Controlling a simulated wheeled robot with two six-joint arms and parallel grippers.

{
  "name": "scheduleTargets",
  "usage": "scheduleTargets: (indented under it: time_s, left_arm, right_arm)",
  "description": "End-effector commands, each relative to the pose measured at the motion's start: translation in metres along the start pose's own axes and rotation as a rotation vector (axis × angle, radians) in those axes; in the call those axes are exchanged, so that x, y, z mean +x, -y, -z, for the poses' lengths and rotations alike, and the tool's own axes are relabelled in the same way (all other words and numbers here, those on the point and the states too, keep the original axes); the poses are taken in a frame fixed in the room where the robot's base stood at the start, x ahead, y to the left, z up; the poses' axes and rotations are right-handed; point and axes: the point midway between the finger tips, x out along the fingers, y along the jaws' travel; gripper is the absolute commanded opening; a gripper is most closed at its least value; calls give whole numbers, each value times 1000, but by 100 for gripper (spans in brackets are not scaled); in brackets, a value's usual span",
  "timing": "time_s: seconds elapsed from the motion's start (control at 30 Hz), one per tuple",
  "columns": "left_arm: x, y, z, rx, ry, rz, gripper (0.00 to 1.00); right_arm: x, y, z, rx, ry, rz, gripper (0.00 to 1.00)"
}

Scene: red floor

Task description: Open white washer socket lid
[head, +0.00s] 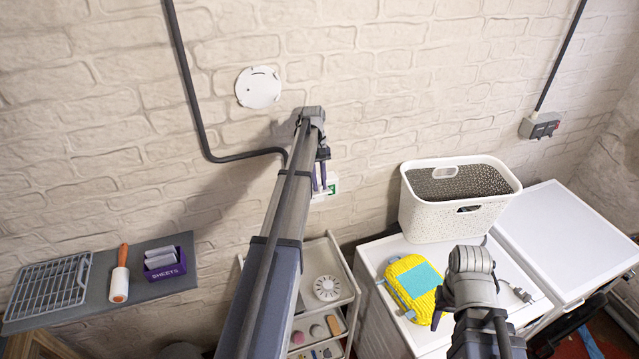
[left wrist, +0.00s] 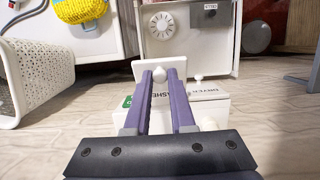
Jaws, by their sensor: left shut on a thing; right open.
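The white socket box (head: 333,187) is on the brick wall in the head view, partly hidden by my left arm. In the left wrist view, the socket box (left wrist: 213,112) carries lettering for the washer and the dryer. The white washer lid (left wrist: 142,69) stands out from the box, and the flat dryer lid (left wrist: 208,91) is beside it. My left gripper (left wrist: 161,76), with purple fingers, is shut at the washer lid's knob; it also shows in the head view (head: 323,190). My right gripper (head: 472,300) is open above the white machine, away from the socket, its fingers hardly visible.
A white basket (head: 460,222) and a yellow pack (head: 412,283) are on the white machines (head: 565,235) at the right. A white cart (head: 340,300) stands below the socket. A grey shelf (head: 130,300) with a lint roller (head: 120,283) and purple box (head: 165,268) is at left.

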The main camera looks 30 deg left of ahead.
Motion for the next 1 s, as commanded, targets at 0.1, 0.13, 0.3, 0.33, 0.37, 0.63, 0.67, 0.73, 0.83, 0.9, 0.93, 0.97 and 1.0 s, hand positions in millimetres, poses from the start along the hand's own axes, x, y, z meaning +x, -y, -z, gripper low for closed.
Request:
scheduleTargets:
  time_s: [0.1,0.13,0.3,0.33,0.37,0.63,0.67,0.73,0.83,0.9,0.93,0.97,1.0]
  left_arm:
    - [0,0,0,-1,0,1,0]
    - [0,0,0,-1,0,1,0]
    - [0,0,0,-1,-1,1,42]
    - [0,0,0,-1,-1,1,45]
    - [0,0,0,-1,-1,1,48]
    - [0,0,0,0,-3,1,52]
    - [1,0,-1,0,-6,1,52]
    - [3,1,-3,0,-25,1,52]
    - [8,2,-9,0,-84,1,52]
    - [15,2,-14,0,-152,1,52]
    - [18,3,-16,1,-186,2,52]
    - [22,3,-17,2,-222,1,52]
    - [27,3,-19,2,-271,2,52]
  right_arm:
    - [0,0,0,0,0,0,50]
    - [0,0,0,0,0,0,50]
    - [0,0,0,0,0,0,50]
    - [0,0,0,0,0,0,50]
    - [0,0,0,0,0,0,50]
    - [0,0,0,0,0,0,50]
    - [0,0,0,0,0,0,50]
    - [1,0,0,0,0,0,50]
    - [2,0,0,0,0,0,50]
    - [5,0,0,0,0,0,50]
    - [7,1,0,0,0,0,50]
    - [10,1,1,0,0,0,50]
    - [14,1,1,0,0,0,50]
